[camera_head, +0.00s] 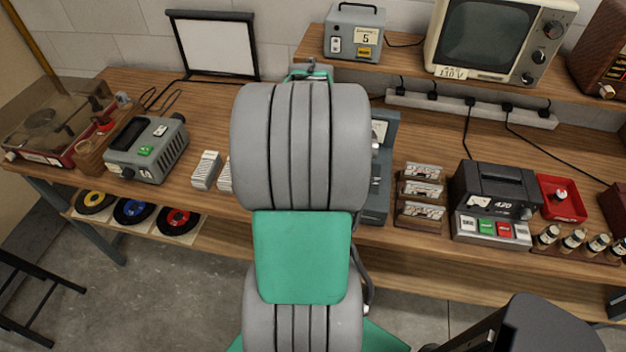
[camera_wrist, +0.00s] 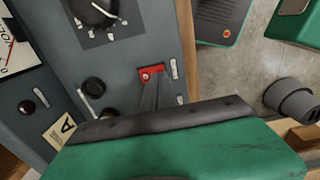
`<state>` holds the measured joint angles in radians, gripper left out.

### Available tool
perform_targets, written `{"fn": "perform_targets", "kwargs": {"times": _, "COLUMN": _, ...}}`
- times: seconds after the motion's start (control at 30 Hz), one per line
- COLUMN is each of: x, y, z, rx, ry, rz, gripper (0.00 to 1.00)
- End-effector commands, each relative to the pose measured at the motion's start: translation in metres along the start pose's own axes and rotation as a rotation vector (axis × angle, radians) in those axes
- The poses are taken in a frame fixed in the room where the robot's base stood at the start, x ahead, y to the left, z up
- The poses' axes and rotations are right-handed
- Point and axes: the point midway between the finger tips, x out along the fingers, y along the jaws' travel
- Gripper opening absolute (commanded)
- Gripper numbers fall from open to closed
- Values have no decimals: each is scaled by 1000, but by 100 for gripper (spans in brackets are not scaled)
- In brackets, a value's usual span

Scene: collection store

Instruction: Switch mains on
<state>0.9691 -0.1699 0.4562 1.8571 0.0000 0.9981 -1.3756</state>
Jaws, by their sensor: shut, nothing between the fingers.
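A blue-grey instrument (camera_head: 379,165) stands on the bench, mostly hidden behind my arm in the head view. In the wrist view its front panel (camera_wrist: 60,60) shows a dial knob, smaller dark knobs and part of a meter. A red switch (camera_wrist: 151,73) sits near the panel's edge, beside small pale labels. I cannot read whether it is the mains switch or which position it is in. My gripper (camera_wrist: 158,94) is shut and empty, with its narrow grey fingers just below the red switch in the picture. I cannot tell whether they touch it.
A grey box with a green button (camera_head: 145,150) and a turntable (camera_head: 48,125) stand left. Cartridges (camera_head: 421,195), a dark recorder (camera_head: 495,200), a red tray (camera_head: 562,198) and several small bottles stand right. A monitor (camera_head: 497,40) is on the shelf above a power strip (camera_head: 470,108).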

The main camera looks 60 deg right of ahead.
Motion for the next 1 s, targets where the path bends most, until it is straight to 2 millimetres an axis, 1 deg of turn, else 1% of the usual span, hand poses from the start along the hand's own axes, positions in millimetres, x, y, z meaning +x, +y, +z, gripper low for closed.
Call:
{"fn": "perform_targets", "kwargs": {"times": 0.53, "x": 0, "y": 0, "z": 0, "rx": 0, "ry": 0, "rz": 0, "gripper": 0}}
{"fn": "perform_targets", "kwargs": {"times": 1.0, "x": 7, "y": 0, "z": 0, "rx": 0, "ry": 0, "rz": -1, "gripper": 0}}
